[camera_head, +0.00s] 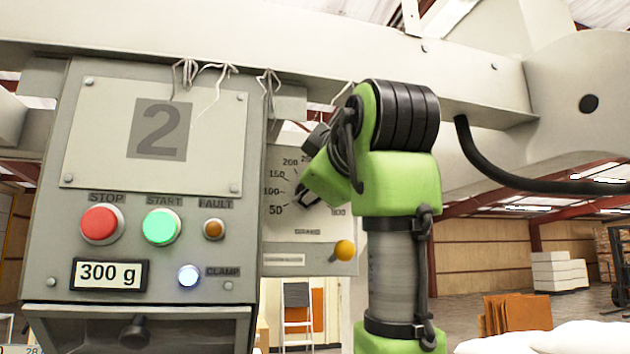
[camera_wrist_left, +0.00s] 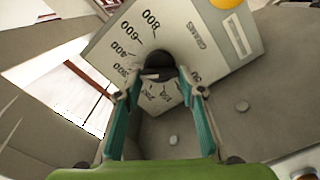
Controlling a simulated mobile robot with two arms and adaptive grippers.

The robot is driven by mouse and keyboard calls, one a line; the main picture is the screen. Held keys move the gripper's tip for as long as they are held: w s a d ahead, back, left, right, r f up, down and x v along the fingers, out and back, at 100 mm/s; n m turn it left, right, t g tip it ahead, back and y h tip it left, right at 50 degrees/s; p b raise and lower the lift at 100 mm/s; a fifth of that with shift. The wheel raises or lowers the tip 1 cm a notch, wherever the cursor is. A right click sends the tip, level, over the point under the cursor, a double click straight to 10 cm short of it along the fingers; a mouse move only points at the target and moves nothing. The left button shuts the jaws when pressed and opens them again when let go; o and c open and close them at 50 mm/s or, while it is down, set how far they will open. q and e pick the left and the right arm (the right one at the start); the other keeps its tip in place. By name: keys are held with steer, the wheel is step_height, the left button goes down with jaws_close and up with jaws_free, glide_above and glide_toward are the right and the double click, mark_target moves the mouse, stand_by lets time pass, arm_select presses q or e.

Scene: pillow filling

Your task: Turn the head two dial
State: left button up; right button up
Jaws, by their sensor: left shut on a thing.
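The head two panel (camera_head: 215,140) carries a large "2", and its display (camera_head: 110,274) reads 300 g. To its right is the dial's pale scale plate (camera_head: 285,235), marked in grams from 50 to 800. My green left arm covers much of it. My left gripper (camera_head: 308,196) is at the dial, its fingertips partly hidden by the arm. In the left wrist view the two fingers (camera_wrist_left: 160,86) are closed around the dark dial knob (camera_wrist_left: 158,62). The pointer's exact setting cannot be read. My right gripper is not in view.
The panel has a red STOP button (camera_head: 101,223), a lit green START button (camera_head: 162,226), an amber FAULT lamp (camera_head: 213,229) and a lit CLAMP lamp (camera_head: 189,275). A beam (camera_head: 270,50) runs above; a black hose (camera_head: 520,183) hangs right.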

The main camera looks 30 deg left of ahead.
arm_select(q)
steer(key=shift+n, duration=0.5)
steer(key=o, duration=1.1)
steer(key=v, duration=0.7)
steer(key=shift+s+d, duration=0.15)
steer(key=shift+f, duration=0.1)
